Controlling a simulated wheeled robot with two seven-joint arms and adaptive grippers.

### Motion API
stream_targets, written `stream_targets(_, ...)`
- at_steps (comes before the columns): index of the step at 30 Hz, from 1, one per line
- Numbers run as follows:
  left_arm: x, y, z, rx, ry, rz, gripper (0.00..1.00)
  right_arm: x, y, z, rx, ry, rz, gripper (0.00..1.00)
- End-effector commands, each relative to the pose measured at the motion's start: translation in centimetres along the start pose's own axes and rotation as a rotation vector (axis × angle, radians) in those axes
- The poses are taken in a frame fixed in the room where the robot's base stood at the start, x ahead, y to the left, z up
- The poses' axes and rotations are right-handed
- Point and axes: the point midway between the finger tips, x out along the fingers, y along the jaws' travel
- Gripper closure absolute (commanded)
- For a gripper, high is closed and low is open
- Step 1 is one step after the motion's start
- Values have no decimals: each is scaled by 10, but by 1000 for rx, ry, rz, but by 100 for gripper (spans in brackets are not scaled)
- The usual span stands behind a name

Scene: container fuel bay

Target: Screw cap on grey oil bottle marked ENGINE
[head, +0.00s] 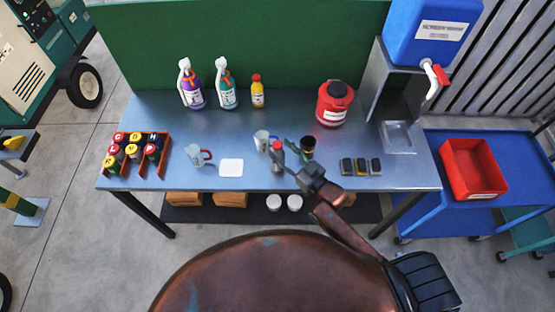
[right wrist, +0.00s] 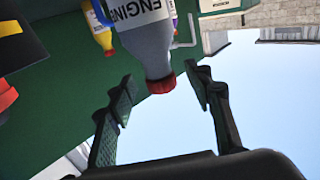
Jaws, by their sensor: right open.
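The grey oil bottle (right wrist: 155,45) marked ENGINE shows in the right wrist view, upside down in that picture. A red cap (right wrist: 161,84) sits at its mouth; how tightly it is seated I cannot tell. In the head view the bottle (head: 277,167) stands upright near the bench's front edge, its red cap (head: 277,145) at the top, partly hidden by my right gripper (head: 286,157). My right gripper (right wrist: 162,88) is open, its fingertips on either side of the cap with a gap on both sides. My left gripper is not in view.
A clear jug (head: 262,141) and a dark container (head: 308,146) stand close to the bottle. A white pad (head: 231,168), another jug (head: 194,155) and a red rack (head: 136,152) of small capped bottles lie left. Small dark blocks (head: 361,166) lie right. A red canister (head: 334,103) stands behind.

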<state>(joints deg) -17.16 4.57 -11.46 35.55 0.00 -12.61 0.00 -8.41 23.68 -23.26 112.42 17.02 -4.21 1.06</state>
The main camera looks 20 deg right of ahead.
Motion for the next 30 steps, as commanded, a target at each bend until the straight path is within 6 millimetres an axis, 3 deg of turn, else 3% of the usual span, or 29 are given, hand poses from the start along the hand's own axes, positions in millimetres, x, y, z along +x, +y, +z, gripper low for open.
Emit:
stream_targets(6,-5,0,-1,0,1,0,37,23,0,-1,0,0,0,53)
stream_targets(17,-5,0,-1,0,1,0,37,24,0,0,0,0,-1,53)
stream_targets(30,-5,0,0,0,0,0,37,23,0,0,0,-1,-1,84)
